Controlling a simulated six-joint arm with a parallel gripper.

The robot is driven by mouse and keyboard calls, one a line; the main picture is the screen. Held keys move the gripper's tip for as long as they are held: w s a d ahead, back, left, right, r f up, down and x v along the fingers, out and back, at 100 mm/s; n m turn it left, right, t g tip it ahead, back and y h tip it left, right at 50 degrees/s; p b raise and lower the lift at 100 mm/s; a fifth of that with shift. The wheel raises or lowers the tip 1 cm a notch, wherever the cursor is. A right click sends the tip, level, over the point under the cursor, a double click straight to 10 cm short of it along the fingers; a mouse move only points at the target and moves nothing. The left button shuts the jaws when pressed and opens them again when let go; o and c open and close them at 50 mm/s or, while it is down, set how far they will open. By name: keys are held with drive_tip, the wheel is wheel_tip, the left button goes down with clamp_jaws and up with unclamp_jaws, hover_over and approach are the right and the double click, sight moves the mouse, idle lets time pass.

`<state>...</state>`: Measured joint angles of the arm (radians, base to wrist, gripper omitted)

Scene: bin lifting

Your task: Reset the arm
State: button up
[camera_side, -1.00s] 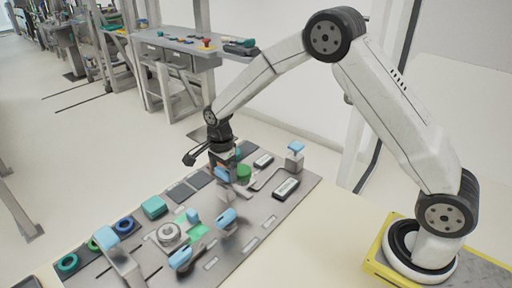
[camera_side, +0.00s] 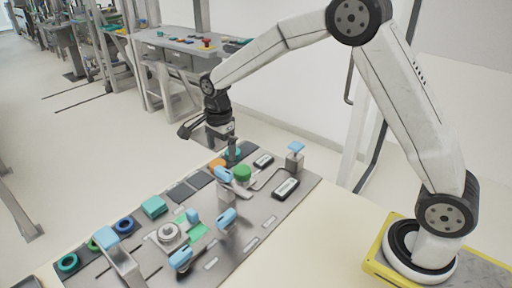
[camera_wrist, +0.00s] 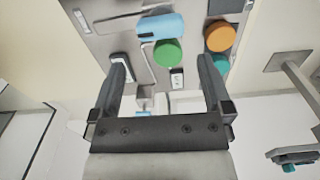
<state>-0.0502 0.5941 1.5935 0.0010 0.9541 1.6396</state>
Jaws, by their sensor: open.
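My gripper (camera_side: 229,146) hangs above the far edge of the grey work board (camera_side: 262,212) in the side view. In the wrist view, its two dark fingers (camera_wrist: 164,78) are spread wide apart with nothing held between them. Ahead of the fingers are a green round knob (camera_wrist: 167,53), a light-blue handle (camera_wrist: 160,26) and an orange disc (camera_wrist: 220,36). A teal piece (camera_wrist: 219,63) is partly hidden by the right finger. The green knob also shows in the side view (camera_side: 242,173), to the lower right of the gripper.
The board carries several blue-handled fixtures, a teal block (camera_side: 154,207), a round grey dial (camera_side: 169,233) and coloured rings at its left end. A blue-topped post (camera_side: 295,155) stands at the right corner. A grey bench (camera_side: 180,48) stands behind; the air above the board is open.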

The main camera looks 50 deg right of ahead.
idle(0.3)
drive_tip(key=shift+s+d+r+n, duration=0.1)
drive_tip(key=shift+s+d+n, duration=0.05)
drive_tip(key=shift+s+n, duration=0.65)
drive_tip(key=s+d+f+n+t, duration=0.2)
drive_tip(key=s+n, duration=1.4)
drive_tip(key=s, duration=0.4)
drive_tip(key=shift+f+n+t, duration=0.15)
drive_tip(key=shift+n+t, duration=0.15)
